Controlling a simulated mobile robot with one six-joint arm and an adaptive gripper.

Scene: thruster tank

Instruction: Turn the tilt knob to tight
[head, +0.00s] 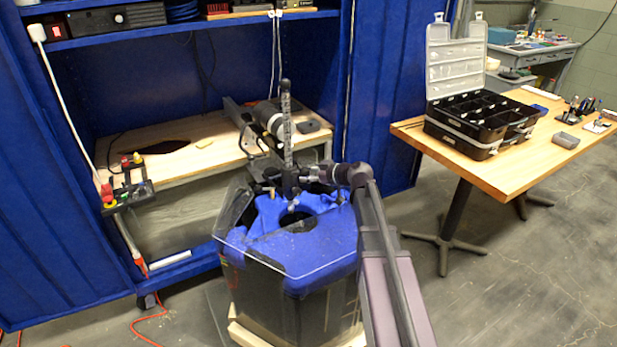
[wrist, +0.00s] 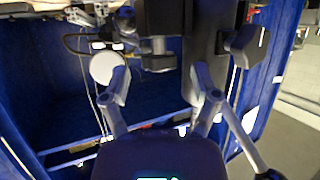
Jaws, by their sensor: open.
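The thruster stands at the tank, with a dark motor body (head: 265,117) and an upright marked shaft (head: 287,140). A dark bracket (head: 290,182) holds the shaft at the tank's back rim. My gripper (head: 311,174) is beside the bracket, on its right, and small in the head view. In the wrist view my gripper (wrist: 160,85) has its two fingers spread, with nothing held between them. A dark block with a stubby knob-like part (wrist: 157,55) lies beyond the fingertips. Another dark knob-like part (wrist: 246,44) is at the upper right. I cannot tell which is the tilt knob or its setting.
The blue-topped tank (head: 320,245) with a clear lid edge stands below my arm. A blue cabinet with a wooden shelf (head: 190,142) is behind. A wooden table (head: 470,168) with an open black case (head: 480,122) is at right. Open floor lies between.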

